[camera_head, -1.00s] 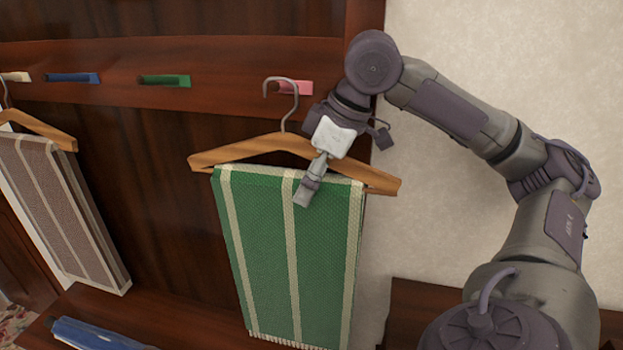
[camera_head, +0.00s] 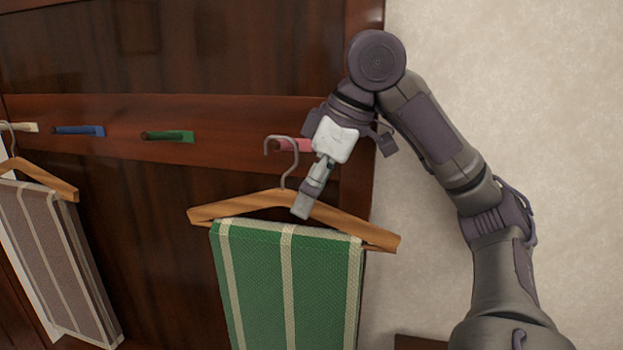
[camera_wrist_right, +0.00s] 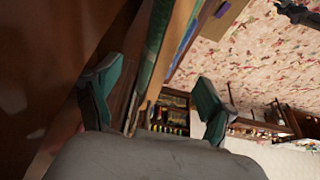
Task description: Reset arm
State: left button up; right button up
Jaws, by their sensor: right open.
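My right gripper (camera_head: 302,210) is in front of the wooden hanger (camera_head: 235,206) in the head view, pointing down, with its tips overlapping the hanger's bar. In the right wrist view its two fingers (camera_wrist_right: 155,100) stand apart with nothing held between them. The hanger carries a green cloth with pale stripes (camera_head: 262,285). Its metal hook is at the pink peg (camera_head: 296,145); whether it rests fully on the peg is unclear. My right arm bends in from the lower right. My left gripper is not in view.
A green peg (camera_head: 170,136), a blue peg (camera_head: 78,131) and a cream peg (camera_head: 27,127) line the dark wooden panel. Another hanger (camera_head: 45,178) with a brown striped cloth (camera_head: 58,255) hangs at left. Pale wall (camera_head: 560,130) lies behind my arm at right.

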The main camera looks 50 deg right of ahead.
jog(key=shift+r, duration=1)
jog(key=shift+r, duration=0.15)
